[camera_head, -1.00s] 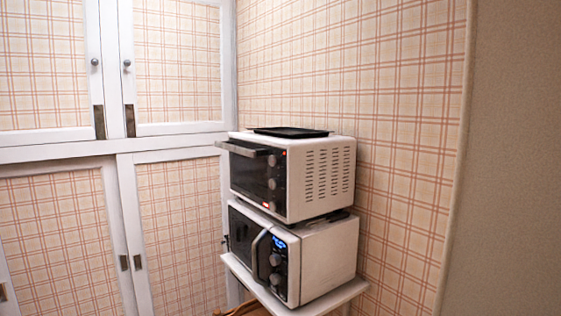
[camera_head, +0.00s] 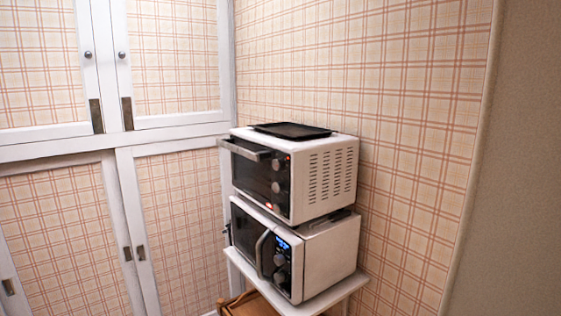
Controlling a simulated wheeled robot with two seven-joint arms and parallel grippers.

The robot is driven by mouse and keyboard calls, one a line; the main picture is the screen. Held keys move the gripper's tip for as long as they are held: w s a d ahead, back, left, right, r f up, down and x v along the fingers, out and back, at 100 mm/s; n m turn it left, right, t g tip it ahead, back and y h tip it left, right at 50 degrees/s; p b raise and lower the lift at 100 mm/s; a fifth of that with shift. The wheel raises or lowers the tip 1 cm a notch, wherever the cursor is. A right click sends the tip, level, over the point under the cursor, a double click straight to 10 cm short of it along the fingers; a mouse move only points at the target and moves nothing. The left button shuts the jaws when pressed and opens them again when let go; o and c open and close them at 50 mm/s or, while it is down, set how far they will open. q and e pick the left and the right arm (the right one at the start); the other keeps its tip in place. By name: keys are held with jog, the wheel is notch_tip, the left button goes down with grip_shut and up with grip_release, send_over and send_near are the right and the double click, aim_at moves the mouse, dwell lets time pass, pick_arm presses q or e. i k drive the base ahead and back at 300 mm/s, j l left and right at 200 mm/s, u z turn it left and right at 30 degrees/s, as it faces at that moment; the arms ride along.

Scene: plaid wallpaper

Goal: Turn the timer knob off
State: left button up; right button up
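A white toaster oven (camera_head: 325,178) with a dark glass front stands on top of a white microwave (camera_head: 330,258). Several round knobs run down the right edge of the oven's front; the upper knob (camera_head: 276,164) and a lower knob (camera_head: 276,187) show. A small red-orange light (camera_head: 269,206) glows near the bottom of that panel. Which knob is the timer, and how it is turned, is too small to tell. The oven's handle (camera_head: 245,149) sticks out at the top of its door. Neither of my grippers is in view.
A black tray (camera_head: 291,130) lies on top of the oven. The microwave, with a lit blue display, stands on a white table (camera_head: 303,305), with a wooden item (camera_head: 246,305) below. White-framed cupboards (camera_head: 175,210) fill the left; a plaid wall is behind and right.

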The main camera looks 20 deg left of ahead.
aim_at(278, 208)
jog(key=i+j, duration=0.15)
jog(key=j, duration=0.2)
jog(key=i+j+z, duration=0.1)
jog(key=j, duration=0.25)
jog(key=i+j, duration=0.35)
jog(key=j, duration=0.3)
jog(key=i+j+z, duration=0.1)
jog(key=j, duration=0.25)
jog(key=i+j, duration=0.2)
jog(key=j, duration=0.2)
